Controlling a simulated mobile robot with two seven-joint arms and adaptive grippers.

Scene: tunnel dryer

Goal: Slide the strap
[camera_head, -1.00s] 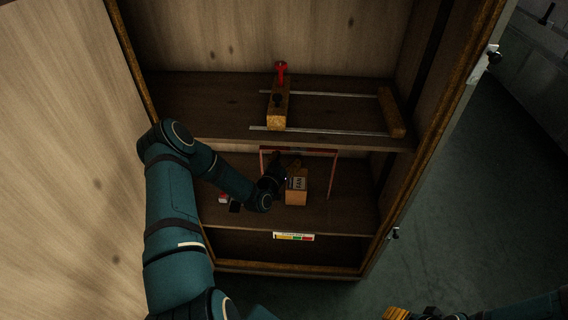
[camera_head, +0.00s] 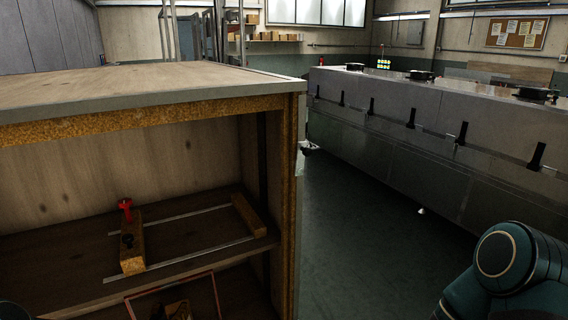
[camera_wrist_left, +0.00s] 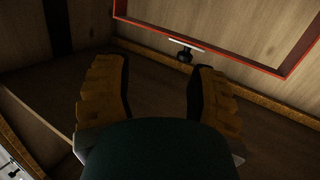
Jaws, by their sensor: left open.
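I cannot make out a strap in either view. In the left wrist view my left gripper (camera_wrist_left: 160,68) is open, its two yellow-brown fingers wide apart with nothing between them. A red-edged frame (camera_wrist_left: 225,59) lies ahead of them, with a small dark knob (camera_wrist_left: 184,56) and a pale strip near its lower edge. In the head view the red frame (camera_head: 168,289) shows at the bottom, below the upper shelf. Dark and brown shapes inside it are too dim to tell apart. My right gripper is out of view.
On the wooden cabinet's (camera_head: 150,88) upper shelf sits a wooden block (camera_head: 132,248) with a red knob (camera_head: 125,207), on two metal rails running to a wooden bar (camera_head: 248,214). A long grey machine (camera_head: 420,150) stands to the right. Clear floor (camera_head: 345,230) lies between.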

